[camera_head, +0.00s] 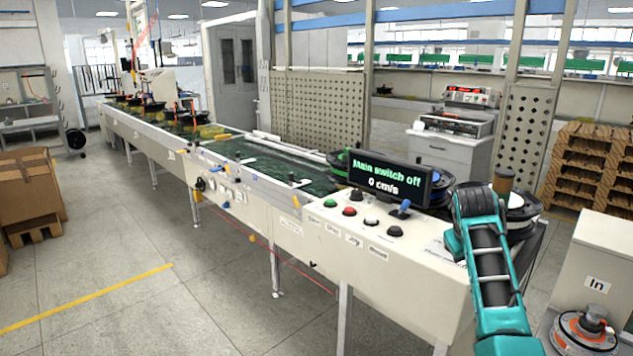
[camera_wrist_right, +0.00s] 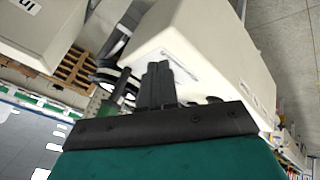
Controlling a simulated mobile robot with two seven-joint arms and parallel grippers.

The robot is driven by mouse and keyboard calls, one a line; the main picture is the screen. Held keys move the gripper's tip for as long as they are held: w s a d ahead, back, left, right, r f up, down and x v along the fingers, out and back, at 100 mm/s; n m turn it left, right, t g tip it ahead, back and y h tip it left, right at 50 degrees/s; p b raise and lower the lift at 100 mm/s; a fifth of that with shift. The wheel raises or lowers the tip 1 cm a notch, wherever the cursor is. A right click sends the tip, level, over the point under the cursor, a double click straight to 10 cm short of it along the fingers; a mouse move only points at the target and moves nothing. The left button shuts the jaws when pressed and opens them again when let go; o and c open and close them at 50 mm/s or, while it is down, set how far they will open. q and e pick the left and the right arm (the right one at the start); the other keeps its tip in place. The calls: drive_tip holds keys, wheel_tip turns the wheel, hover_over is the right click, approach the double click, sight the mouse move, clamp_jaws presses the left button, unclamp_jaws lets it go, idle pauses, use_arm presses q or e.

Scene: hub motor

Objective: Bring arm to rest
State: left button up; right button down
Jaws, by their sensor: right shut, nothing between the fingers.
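My right arm (camera_head: 490,260), teal and black, reaches up from the lower right beside the end of the control box. Its gripper is not clearly visible in the head view. In the right wrist view the black fingers of my right gripper (camera_wrist_right: 158,85) are together and empty. They point toward the pale control box (camera_wrist_right: 205,45), and I cannot tell how close they are to it. My left arm and gripper are not in view.
The control box (camera_head: 400,268) carries buttons, a blue lever (camera_head: 401,208) and a display (camera_head: 390,181) reading "Main switch off, 0 cm/s". A conveyor (camera_head: 270,164) runs to the back left. The "In" stand (camera_head: 600,255) is at right.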

drive_tip(key=s+a+f+y, duration=0.1)
drive_tip(key=s+a+f, duration=0.2)
drive_tip(key=s+f, duration=0.6)
drive_tip(key=s+a+f+y, duration=0.1)
drive_tip(key=s+a+f, duration=0.2)
drive_tip(key=s+f, duration=0.55)
drive_tip(key=s+a+r+g+y, duration=0.1)
drive_tip(key=s+a, duration=0.2)
drive_tip(key=s, duration=0.4)
drive_tip(key=s+a+n+y, duration=0.1)
drive_tip(key=s+a, duration=0.2)
drive_tip(key=s, duration=0.5)
drive_tip(key=s+a+r+g+y, duration=0.1)
drive_tip(key=s+a, duration=0.2)
drive_tip(key=s, duration=0.4)
drive_tip(key=w+a+f+t+y, duration=0.1)
drive_tip(key=w+a+f+t, duration=0.1)
drive_tip(key=w+f+t, duration=0.5)
drive_tip(key=shift+w+a+f+n+y, duration=0.2)
drive_tip(key=shift+w+f+n+y, duration=0.15)
drive_tip(key=shift+f, duration=0.55)
drive_tip(key=shift+a, duration=0.1)
